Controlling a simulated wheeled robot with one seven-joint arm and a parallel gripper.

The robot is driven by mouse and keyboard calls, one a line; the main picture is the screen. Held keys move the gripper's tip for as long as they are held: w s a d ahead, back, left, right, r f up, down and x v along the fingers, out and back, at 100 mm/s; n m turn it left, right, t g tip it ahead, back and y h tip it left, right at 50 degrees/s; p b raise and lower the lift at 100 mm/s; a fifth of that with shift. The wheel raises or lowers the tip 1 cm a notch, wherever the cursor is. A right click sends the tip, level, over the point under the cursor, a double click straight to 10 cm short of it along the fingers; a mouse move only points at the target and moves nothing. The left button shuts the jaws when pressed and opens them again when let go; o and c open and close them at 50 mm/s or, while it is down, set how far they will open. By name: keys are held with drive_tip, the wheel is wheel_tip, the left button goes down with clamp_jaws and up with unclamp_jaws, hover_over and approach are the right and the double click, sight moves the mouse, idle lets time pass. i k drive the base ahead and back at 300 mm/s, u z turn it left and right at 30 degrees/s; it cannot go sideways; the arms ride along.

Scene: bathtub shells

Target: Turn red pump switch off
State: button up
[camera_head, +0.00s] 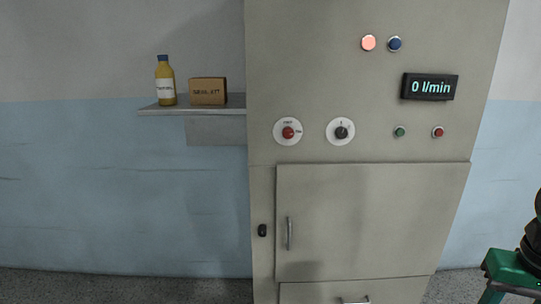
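The red pump switch (288,132) is a red knob on a round white plate, on the front of a tall grey cabinet (375,145). Small lettering sits above and to the right of the knob, too small to read surely. The direction the knob points cannot be told. A similar plate with a black knob (341,132) is just to its right. A dark display (430,87) at the upper right reads "0 l/min". My gripper is not in view, and nothing covers the red switch.
A pinkish lit lamp (368,43) and a blue one (395,44) are above; a green button (400,132) and a red button (438,132) sit right. A shelf (190,111) juts out left with a yellow bottle (165,82) and a cardboard box (208,92). A door handle (289,233) is below.

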sight(287, 132)
drive_tip(key=z, duration=0.95)
drive_tip(key=k, duration=1.15)
drive_tip(key=u, duration=1)
drive_tip(key=i, duration=1)
drive_tip(key=z, duration=0.05)
